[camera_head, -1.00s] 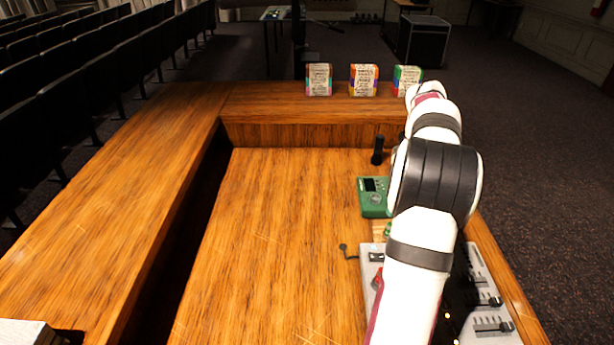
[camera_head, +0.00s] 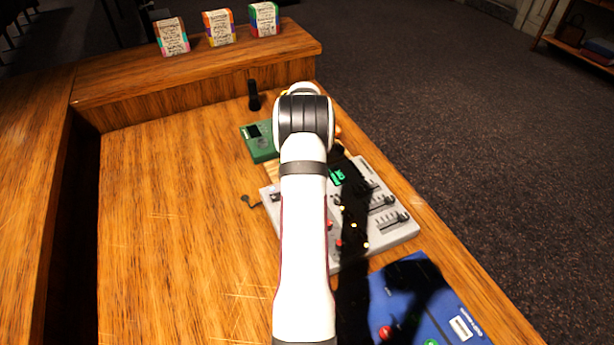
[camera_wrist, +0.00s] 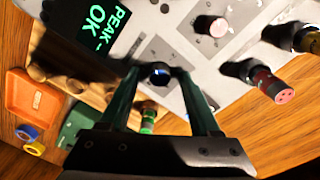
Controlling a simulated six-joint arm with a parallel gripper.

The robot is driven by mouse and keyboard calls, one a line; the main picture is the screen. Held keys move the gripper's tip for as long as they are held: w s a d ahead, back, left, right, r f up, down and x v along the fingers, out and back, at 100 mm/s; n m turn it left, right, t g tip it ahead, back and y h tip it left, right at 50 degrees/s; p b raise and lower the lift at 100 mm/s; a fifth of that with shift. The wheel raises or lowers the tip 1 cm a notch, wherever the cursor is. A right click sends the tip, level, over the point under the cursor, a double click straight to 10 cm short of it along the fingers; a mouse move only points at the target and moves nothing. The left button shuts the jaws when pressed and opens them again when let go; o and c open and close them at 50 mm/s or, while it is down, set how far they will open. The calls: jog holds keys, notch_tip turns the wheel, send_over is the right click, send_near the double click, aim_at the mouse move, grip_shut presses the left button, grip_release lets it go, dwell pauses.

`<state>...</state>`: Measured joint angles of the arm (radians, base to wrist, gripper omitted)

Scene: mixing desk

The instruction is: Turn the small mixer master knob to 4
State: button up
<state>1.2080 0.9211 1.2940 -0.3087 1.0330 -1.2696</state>
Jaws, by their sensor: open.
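The grey mixer (camera_head: 405,232) lies on the desk, partly behind my arm in the head view. Its panel (camera_wrist: 165,35) fills the top of the wrist view, with a green display (camera_wrist: 95,25) reading "PEAK OK". My gripper (camera_wrist: 158,74) is open, its two dark green fingers pointing at the panel. A small dark knob with a blue top (camera_wrist: 160,70) shows between the fingertips; I cannot tell whether they touch it. A pale pink knob (camera_wrist: 213,27) and a red knob (camera_wrist: 272,86) stand to the right. I cannot read which knob is the master. The head view hides my gripper.
A blue panel (camera_head: 415,285) lies nearer, and a green device (camera_head: 258,140) farther off. A black upright cylinder (camera_head: 253,96) stands beyond. In the wrist view, an orange tray (camera_wrist: 35,98) and a yellow ring (camera_wrist: 35,148) lie at left. The desk's left side is clear.

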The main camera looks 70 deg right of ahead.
grip_shut()
dwell(0.5)
jog(key=m, duration=0.5)
jog(key=shift+m, duration=0.4)
jog(key=m, duration=1.2)
jog(key=shift+m+y, duration=0.3)
jog(key=shift+y, duration=0.1)
jog(key=m, duration=0.5)
jog(key=shift+m, duration=0.3)
